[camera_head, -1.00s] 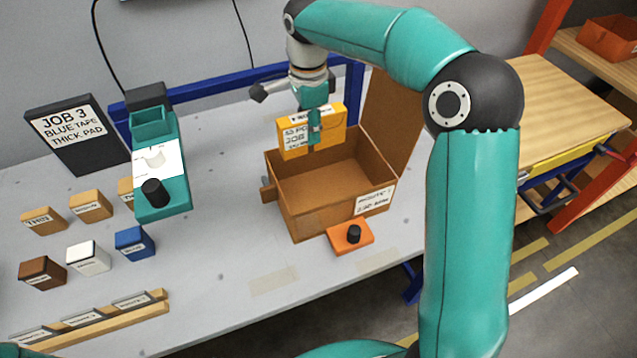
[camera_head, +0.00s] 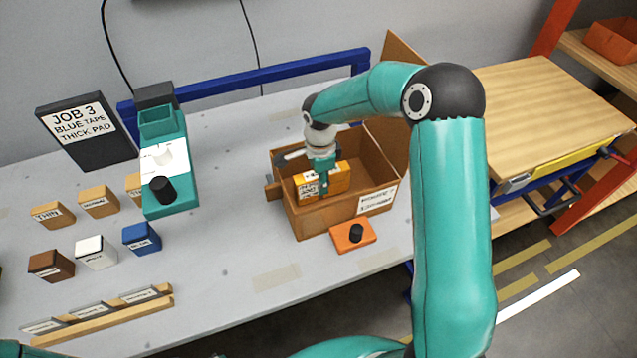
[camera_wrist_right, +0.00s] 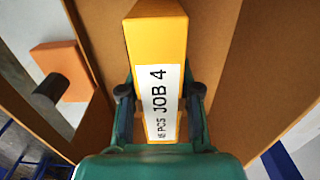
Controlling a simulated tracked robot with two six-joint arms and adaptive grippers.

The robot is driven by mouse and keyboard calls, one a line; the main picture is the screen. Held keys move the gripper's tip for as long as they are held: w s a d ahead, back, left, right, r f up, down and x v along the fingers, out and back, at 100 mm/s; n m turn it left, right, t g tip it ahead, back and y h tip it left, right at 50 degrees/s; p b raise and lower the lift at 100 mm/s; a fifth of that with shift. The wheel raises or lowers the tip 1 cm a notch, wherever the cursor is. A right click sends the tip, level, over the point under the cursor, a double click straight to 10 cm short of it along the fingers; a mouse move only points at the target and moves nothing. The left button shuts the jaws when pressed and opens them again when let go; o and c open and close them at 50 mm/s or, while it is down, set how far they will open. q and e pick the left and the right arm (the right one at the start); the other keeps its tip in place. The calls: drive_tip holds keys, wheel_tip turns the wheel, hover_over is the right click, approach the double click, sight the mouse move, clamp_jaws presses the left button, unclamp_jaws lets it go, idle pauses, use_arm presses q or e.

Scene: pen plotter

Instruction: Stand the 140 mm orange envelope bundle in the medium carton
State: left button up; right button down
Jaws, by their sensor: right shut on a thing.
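The orange envelope bundle (camera_head: 337,178) is upright inside the open brown carton (camera_head: 345,215), its lower part hidden by the front wall. My right gripper (camera_head: 322,188) is shut on the bundle from above and reaches into the carton. In the right wrist view the bundle (camera_wrist_right: 157,50) lies between the two fingers, with a white "JOB 4" label facing the camera. I cannot tell whether its underside touches the carton floor. The carton's rear right flap stands up. My left gripper is not in view.
An orange block with a black knob (camera_head: 353,236) sits before the carton. A teal device (camera_head: 168,180), a JOB 3 sign (camera_head: 85,130), and several small blocks stand left. A slotted wooden rack (camera_head: 100,315) lies at front left. The table middle (camera_head: 235,240) is clear.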

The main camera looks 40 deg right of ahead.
drive_tip(key=shift+f, duration=0.8)
drive_tip(key=c, duration=0.8)
unclamp_jaws()
drive_tip(key=shift+r, duration=0.1)
drive_tip(key=shift+w+r, duration=0.1)
drive_tip(key=shift+r, duration=0.15)
wheel_tip(320, 180, up, 11)
drive_tip(key=shift+r+b, duration=0.2)
drive_tip(key=shift+b, duration=0.4)
